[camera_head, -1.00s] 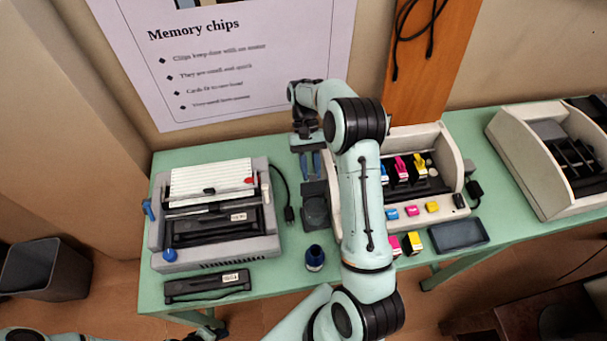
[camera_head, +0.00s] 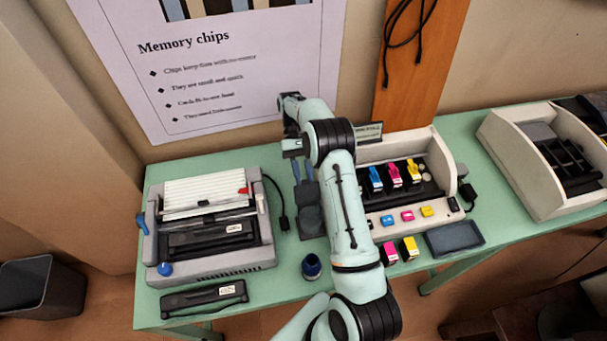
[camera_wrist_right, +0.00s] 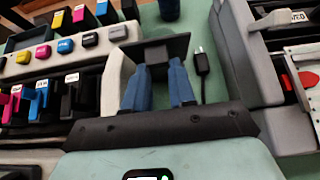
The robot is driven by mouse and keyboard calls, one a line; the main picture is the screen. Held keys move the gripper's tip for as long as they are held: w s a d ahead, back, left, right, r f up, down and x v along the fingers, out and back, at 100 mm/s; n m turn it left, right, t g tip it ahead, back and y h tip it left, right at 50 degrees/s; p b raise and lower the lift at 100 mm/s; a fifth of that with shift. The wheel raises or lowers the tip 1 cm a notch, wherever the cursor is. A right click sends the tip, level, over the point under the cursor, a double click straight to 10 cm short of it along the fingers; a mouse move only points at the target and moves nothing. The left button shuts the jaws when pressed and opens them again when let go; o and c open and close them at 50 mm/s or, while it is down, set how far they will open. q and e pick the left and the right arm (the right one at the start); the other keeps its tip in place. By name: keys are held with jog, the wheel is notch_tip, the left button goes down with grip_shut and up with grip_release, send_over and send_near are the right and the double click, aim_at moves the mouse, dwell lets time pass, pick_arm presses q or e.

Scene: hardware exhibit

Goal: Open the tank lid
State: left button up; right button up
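A dark tank (camera_head: 310,222) with a dark square lid part (camera_head: 307,195) stands on the green table between the two machines. My right gripper (camera_head: 302,172) is at its far side, with two blue fingers pointing at the lid. In the right wrist view the fingers (camera_wrist_right: 158,72) stand apart on either side of a small dark piece of the lid (camera_wrist_right: 178,46). I cannot tell whether they touch it. The lid's hinge is not clear. My left gripper is not in view.
A grey printing machine (camera_head: 210,265) stands left of the tank, a white ink printer (camera_head: 447,165) right. A plug cable (camera_head: 282,205) lies beside the tank. A blue bottle (camera_head: 311,266) stands in front. A dark cartridge (camera_head: 203,298) lies front left.

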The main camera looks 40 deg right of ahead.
jog(key=o, duration=0.4)
jog(key=shift+f, duration=0.3)
jog(key=shift+o, duration=0.2)
jog(key=shift+r, duration=0.25)
